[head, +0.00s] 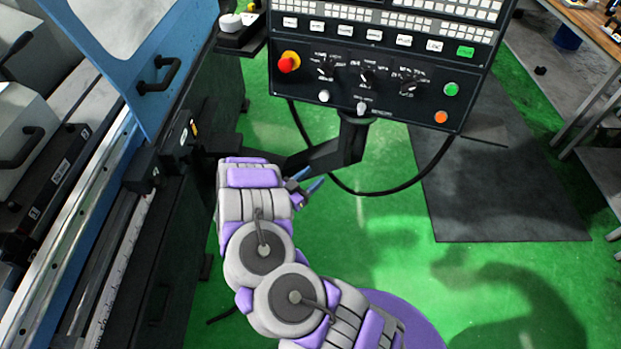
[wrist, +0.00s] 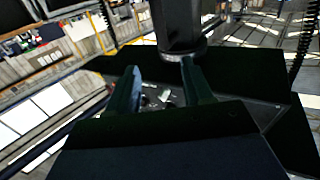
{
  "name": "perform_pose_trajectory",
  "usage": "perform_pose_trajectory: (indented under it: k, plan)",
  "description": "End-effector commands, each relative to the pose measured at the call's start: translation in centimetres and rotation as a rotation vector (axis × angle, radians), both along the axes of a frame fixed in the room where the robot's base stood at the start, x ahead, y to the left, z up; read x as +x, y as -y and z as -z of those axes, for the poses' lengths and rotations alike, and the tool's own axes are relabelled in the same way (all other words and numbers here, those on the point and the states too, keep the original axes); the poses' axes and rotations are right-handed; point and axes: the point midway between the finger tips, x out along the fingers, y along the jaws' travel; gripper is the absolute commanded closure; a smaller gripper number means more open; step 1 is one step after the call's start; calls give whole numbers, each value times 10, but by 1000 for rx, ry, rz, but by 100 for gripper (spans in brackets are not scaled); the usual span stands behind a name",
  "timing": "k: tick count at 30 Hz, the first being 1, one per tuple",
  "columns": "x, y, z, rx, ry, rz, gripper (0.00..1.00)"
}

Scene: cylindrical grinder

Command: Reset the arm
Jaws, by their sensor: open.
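My gripper (head: 307,187) is at the middle of the head view, at the end of my folded grey and purple arm. Its bluish fingers point right, just below the bracket under the control panel (head: 376,78). In the wrist view my gripper (wrist: 165,88) shows two dark fingers spread apart with nothing between them. A dark post (wrist: 180,25) stands beyond the fingertips in that view. I cannot tell how far it is from them.
The blue and grey grinder (head: 110,120) fills the left side close to my arm. The control panel's arm (head: 335,150) and a hanging black cable (head: 400,188) are near my gripper. Green floor and a dark mat (head: 490,195) lie open at the right. A workbench (head: 590,35) stands far right.

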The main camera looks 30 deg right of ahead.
Motion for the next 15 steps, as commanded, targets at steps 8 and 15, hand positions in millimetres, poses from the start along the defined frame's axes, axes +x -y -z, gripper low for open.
perform_pose_trajectory:
  k: [8,15]
  plan:
    - [0,0,0,0,0,0,49]
    - [10,-7,3,54,8,-25,49]
